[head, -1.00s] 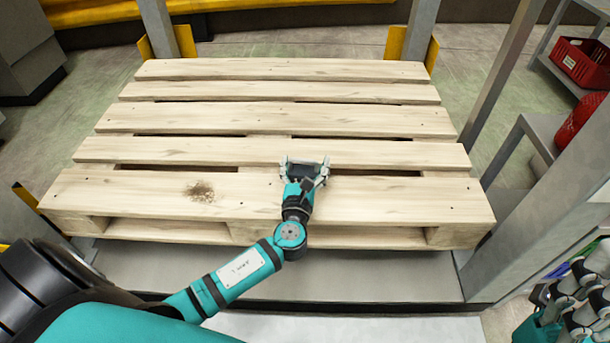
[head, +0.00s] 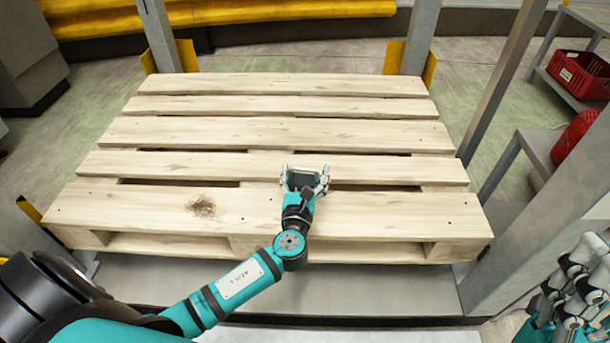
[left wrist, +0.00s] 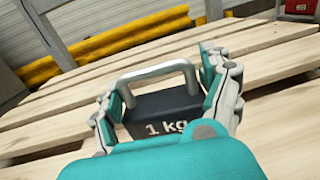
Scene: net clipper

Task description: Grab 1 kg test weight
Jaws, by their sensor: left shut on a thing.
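The 1 kg test weight is a dark block with a light metal bail handle and white "1 kg" lettering. In the left wrist view the weight (left wrist: 165,112) sits between the fingers of my left gripper (left wrist: 168,88), handle up. In the head view the weight (head: 303,179) shows as a small dark patch at the tip of my left gripper (head: 305,176), over the pallet's front half. The left gripper is shut on it. I cannot tell whether its base touches the boards. My right gripper (head: 575,285) shows only partly at the lower right edge, its jaw state unclear.
The wooden pallet (head: 120,212) has slatted boards with gaps and is otherwise bare. Grey posts (head: 418,38) with yellow guards stand at its back corners. A metal post (head: 550,210) and a shelf with a red crate (head: 582,75) stand at the right.

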